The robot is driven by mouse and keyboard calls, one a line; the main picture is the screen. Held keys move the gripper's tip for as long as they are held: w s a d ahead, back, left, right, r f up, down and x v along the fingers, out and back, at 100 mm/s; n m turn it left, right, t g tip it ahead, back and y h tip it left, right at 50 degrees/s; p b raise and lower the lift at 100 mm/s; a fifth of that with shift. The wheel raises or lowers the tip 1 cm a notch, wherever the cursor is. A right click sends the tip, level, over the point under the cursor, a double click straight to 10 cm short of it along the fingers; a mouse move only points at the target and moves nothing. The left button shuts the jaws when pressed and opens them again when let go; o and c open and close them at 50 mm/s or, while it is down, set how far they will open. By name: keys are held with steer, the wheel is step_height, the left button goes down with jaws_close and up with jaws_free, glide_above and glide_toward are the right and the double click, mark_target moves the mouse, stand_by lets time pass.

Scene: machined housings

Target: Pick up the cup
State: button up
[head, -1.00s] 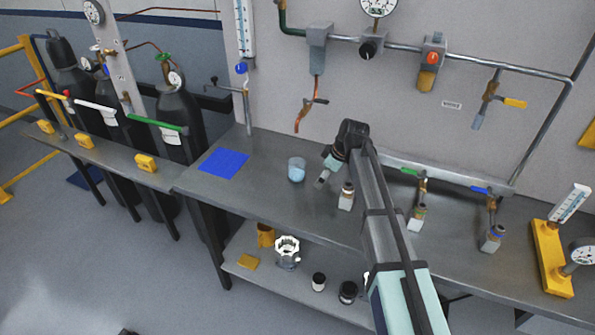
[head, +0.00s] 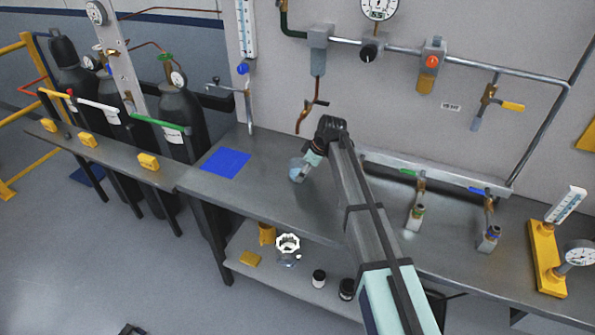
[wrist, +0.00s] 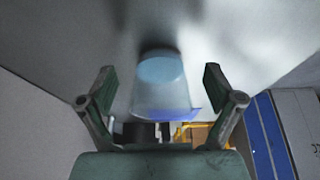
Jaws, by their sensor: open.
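The cup (head: 295,166) is a small translucent pale blue cup standing on the grey bench, to the right of a blue mat. My gripper (head: 303,170) is at the cup's right side in the head view and hides part of it. In the wrist view, the cup (wrist: 162,95) appears between the two spread fingers of my gripper (wrist: 159,73), with a gap on each side. The gripper is open and holds nothing. I cannot tell how far the cup reaches into the jaws.
The blue mat (head: 225,162) lies flat to the left. Valve fittings (head: 416,212) and a yellow gauge stand (head: 547,258) are on the bench at right. A hanging copper-coloured hose (head: 304,118) is behind the cup. The bench around the mat is clear.

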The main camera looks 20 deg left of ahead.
mark_target(295, 167)
steer(key=a+p, duration=0.1)
steer(key=a, duration=0.2)
steer(key=shift+w+a, duration=0.1)
steer(key=shift+a, duration=0.3)
steer(key=shift+f+p, duration=0.35)
steer(key=shift+f, duration=0.2)
steer(key=c, duration=1.3)
steer(key=shift+r, duration=0.15)
